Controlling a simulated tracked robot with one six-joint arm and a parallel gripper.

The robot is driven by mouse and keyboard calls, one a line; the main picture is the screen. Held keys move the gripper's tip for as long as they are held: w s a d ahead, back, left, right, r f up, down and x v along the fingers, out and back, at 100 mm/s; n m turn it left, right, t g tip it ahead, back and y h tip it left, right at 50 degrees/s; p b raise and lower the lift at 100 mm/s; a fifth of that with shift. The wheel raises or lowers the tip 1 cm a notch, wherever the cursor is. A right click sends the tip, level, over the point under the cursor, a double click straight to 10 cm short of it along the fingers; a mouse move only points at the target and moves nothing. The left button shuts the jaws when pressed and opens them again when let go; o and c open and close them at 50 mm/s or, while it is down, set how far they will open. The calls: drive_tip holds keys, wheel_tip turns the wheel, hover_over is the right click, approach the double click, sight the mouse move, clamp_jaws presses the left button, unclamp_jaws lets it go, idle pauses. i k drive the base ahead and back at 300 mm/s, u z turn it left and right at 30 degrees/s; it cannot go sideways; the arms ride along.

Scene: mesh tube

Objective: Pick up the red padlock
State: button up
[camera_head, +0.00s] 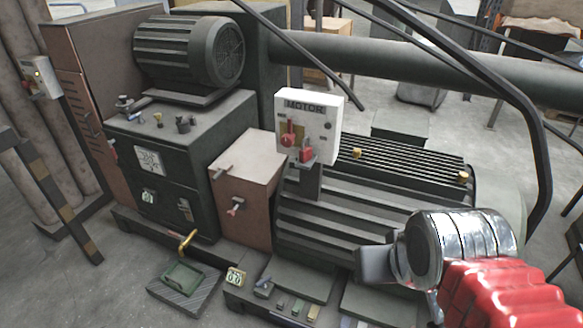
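A white box marked MOTOR (318,118) stands near the middle of the view on a dark post. A small red block, which looks like the red padlock (307,155), is at the box's lower front, on or against a small grey ledge. Its shackle is too small to make out. A red rotary handle (288,140) on a yellowish plate is just left of it. My gripper (374,264) is at the lower right, at the end of my chrome and red arm. It is below and right of the padlock and apart from it. Its fingers are not clearly separable.
A ribbed machine housing (345,215) lies behind my gripper and below the box. A brown cabinet (245,195) stands left of the box. Dark cables cross the upper right. A green tray (184,279) and several small items lie low in front.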

sight(305, 153)
drive_tip(key=u, duration=0.4)
drive_tip(key=k, duration=0.85)
drive_tip(key=u, duration=0.65)
drive_tip(key=i, duration=0.85)
drive_tip(key=u, duration=0.4)
drive_tip(key=i, duration=1.2)
drive_tip(key=z, duration=0.15)
